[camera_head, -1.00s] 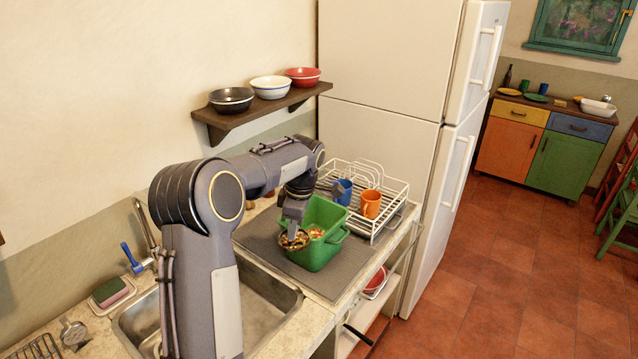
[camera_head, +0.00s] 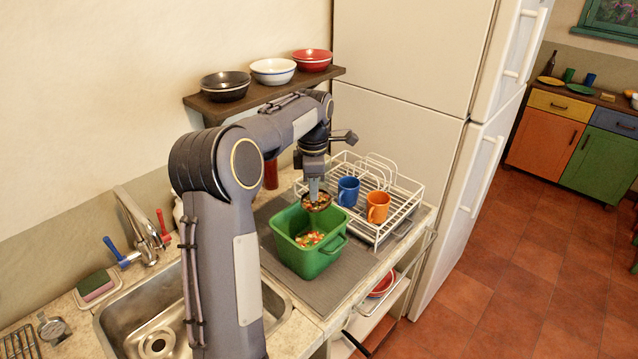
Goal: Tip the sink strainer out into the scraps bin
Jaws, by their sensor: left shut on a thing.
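The sink strainer (camera_head: 318,203) is a small round metal cup seen at the back right rim of the scraps bin, with brownish bits showing in or on it. My left gripper (camera_head: 314,188) points down and is shut on the strainer. The strainer looks roughly level, but its exact tilt is hard to tell. The green scraps bin (camera_head: 318,262) stands open on the grey mat, with colourful scraps (camera_head: 309,239) on its floor. My right gripper is out of view.
A white dish rack (camera_head: 412,208) with a blue mug (camera_head: 348,191) and an orange mug (camera_head: 378,207) stands right of the bin. A shelf (camera_head: 262,97) with three bowls hangs above. The sink (camera_head: 130,318) lies at front left.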

